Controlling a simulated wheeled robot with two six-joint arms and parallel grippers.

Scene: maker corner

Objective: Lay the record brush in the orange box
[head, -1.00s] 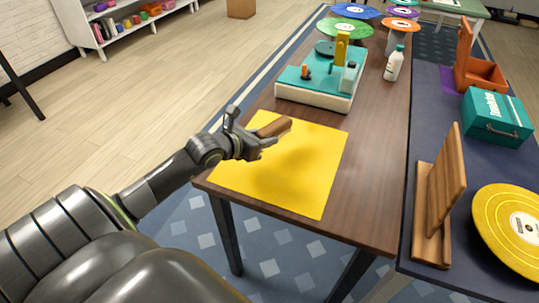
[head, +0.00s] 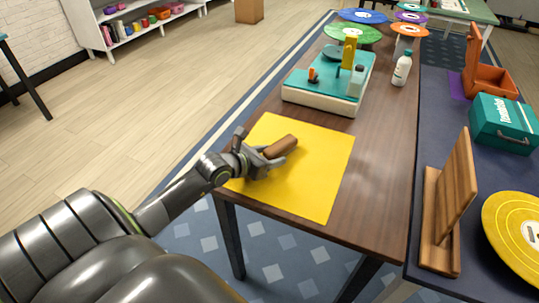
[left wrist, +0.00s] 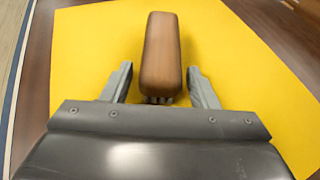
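The record brush (head: 281,147), a brown rounded bar, rests at the far left part of the yellow mat (head: 320,185). My left gripper (head: 272,157) is low over the mat, with its fingers on both sides of the brush. In the left wrist view the brush (left wrist: 161,55) lies between the spread fingers (left wrist: 160,84), with a narrow gap on each side. Pale bristles show under its near end. The orange box (head: 497,84) stands open at the back right, lid upright. My right gripper is out of view.
A teal and white record machine (head: 318,98) and a white bottle (head: 401,70) stand behind the mat. On the dark right-hand table are a teal case (head: 503,122), a wooden stand (head: 446,215) and a yellow record (head: 520,235). The wood right of the mat is clear.

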